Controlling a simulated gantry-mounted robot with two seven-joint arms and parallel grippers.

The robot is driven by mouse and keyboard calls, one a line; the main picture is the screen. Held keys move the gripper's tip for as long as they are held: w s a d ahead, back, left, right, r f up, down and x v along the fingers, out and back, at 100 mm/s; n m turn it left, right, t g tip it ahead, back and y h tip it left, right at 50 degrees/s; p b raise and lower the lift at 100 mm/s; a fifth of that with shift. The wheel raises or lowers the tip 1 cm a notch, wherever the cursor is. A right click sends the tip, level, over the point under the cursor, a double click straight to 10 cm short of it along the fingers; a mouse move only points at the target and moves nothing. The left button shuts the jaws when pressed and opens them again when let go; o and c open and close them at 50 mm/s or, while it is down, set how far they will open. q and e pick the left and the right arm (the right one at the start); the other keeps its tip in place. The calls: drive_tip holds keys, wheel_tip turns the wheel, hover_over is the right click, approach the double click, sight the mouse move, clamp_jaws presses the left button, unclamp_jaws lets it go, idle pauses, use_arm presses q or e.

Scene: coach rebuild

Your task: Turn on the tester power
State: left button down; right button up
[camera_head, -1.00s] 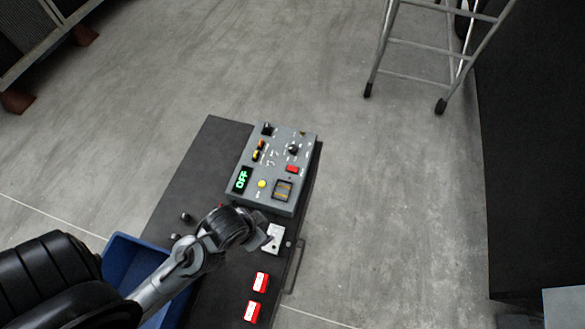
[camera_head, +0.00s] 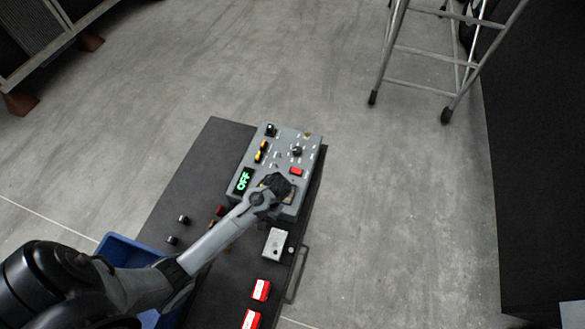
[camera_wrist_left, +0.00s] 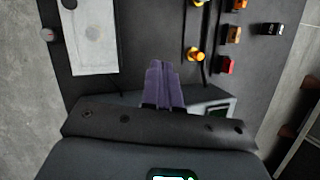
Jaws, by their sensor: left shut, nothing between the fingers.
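The grey tester box (camera_head: 312,168) sits on the dark cart top in the head view. Its green display (camera_head: 243,180) reads OFF. A red switch (camera_head: 296,171) and a black knob (camera_head: 297,151) show on its panel. My left gripper (camera_head: 277,184) is over the near part of the panel, just below the red switch in the picture. It hides the yellow button and the meter window there. In the left wrist view its purple fingers (camera_wrist_left: 163,85) are shut and empty. I cannot tell whether they touch the panel. My right gripper is not in view.
The dark cart top (camera_head: 190,170) also holds a pale plate (camera_head: 276,243), two red-and-white blocks (camera_head: 261,290) and small parts. The plate (camera_wrist_left: 93,35) also shows in the left wrist view. A blue bin (camera_head: 128,250) is beside the cart. A ladder (camera_head: 412,50) stands at upper right.

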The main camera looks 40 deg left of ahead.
use_arm(q)
drive_tip(key=shift+n+t, duration=0.5)
drive_tip(key=shift+n, duration=0.1)
drive_tip(key=w+a+r+b, duration=0.1)
drive_tip(key=w, duration=0.3)
drive_tip(key=w+r+b, duration=0.1)
drive_tip(key=w, duration=0.4)
drive_tip(key=w+a+r+b, duration=0.1)
drive_tip(key=w+r, duration=0.1)
drive_tip(key=w, duration=0.3)
drive_tip(key=shift+w+a+b, duration=0.2)
drive_tip(key=shift+a+b, duration=0.1)
drive_tip(key=shift+a, duration=0.05)
drive_tip(key=w+r+t+b, duration=0.2)
drive_tip(key=w+r, duration=0.8)
drive_tip(key=shift+a+r+t, duration=0.3)
drive_tip(key=shift+w+f, duration=0.1)
approach(292, 167)
drive_tip(key=f, duration=0.3)
drive_tip(key=a+f, duration=0.1)
drive_tip(key=f, duration=0.1)
drive_tip(key=shift+f, duration=0.1)
drive_tip(key=shift+a+f, duration=0.1)
drive_tip(key=shift+f, duration=0.7)
